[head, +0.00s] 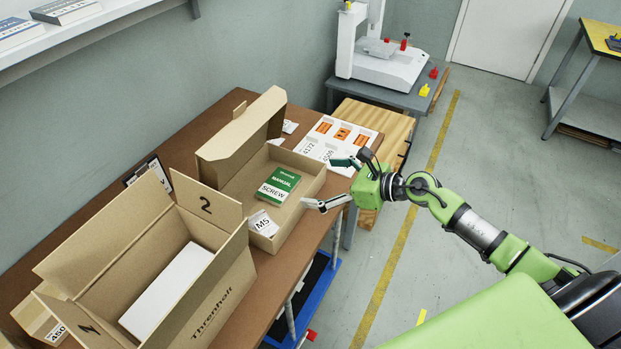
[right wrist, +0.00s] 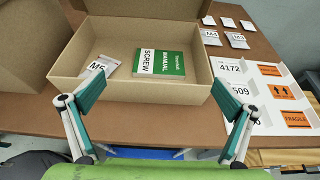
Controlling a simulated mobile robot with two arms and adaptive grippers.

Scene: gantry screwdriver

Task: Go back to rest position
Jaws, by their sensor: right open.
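My right gripper (head: 322,184) is open and empty at the right side of the open cardboard box (head: 310,184). In the right wrist view its two fingers (right wrist: 158,128) stand wide apart in front of the box's near wall (right wrist: 150,92). Nothing is between the fingers. Inside the box lie a green screw manual (head: 280,185) and a white M5 packet (head: 263,223); both also show in the right wrist view, the manual (right wrist: 160,62) and the packet (right wrist: 98,68). My left gripper is in neither view.
A larger open box marked 2 (head: 226,297) holds a white block (head: 167,292) on the brown table (head: 180,142). A white label sheet (head: 325,143) lies by the smaller box. A grey stand with a white machine (head: 380,65) is behind. The floor (head: 470,150) at right is clear.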

